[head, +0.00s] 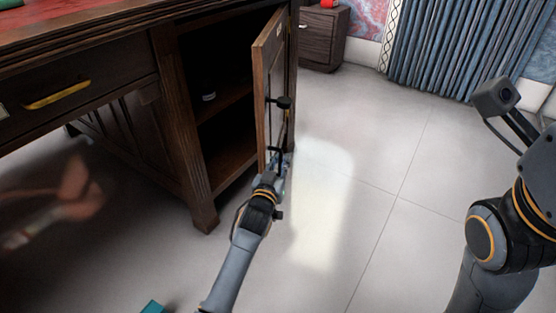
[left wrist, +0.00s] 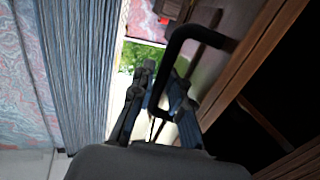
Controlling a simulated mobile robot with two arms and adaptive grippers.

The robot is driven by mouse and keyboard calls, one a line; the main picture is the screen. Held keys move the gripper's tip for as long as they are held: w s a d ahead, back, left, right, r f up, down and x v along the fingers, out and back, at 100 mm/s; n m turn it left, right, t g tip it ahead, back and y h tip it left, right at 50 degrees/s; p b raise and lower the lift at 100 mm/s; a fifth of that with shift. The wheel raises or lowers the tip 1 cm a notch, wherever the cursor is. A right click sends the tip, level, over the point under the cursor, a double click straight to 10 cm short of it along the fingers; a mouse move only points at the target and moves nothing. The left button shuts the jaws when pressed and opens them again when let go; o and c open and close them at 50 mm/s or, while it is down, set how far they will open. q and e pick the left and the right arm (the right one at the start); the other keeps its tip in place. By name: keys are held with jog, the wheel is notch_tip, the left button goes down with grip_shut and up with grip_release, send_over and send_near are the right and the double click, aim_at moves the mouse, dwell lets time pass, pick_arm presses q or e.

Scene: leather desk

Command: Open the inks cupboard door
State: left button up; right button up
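The inks cupboard door (head: 266,95) stands swung well out from the dark wooden desk, hinged at its right. The open cupboard (head: 215,65) shows a shelf and a dark interior with a small pale-banded item (head: 208,96) on the shelf. A black bar handle (head: 280,103) is on the door's outer face; it curves large through the left wrist view (left wrist: 190,38). My left gripper (head: 277,160) is at the handle's lower end, its fingers (left wrist: 158,88) close on both sides of the bar. My right gripper is out of view.
A drawer with a yellow handle (head: 57,95) is left of the cupboard. A small dark cabinet (head: 322,38) stands behind, near blue curtains (head: 445,45). Pale floor (head: 370,150) right of the door is clear. My right arm is at far right.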

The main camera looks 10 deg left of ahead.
pick_arm(q)
jog(key=shift+s+r, duration=0.1)
jog(key=s, duration=1.2)
jog(key=shift+a, duration=0.25)
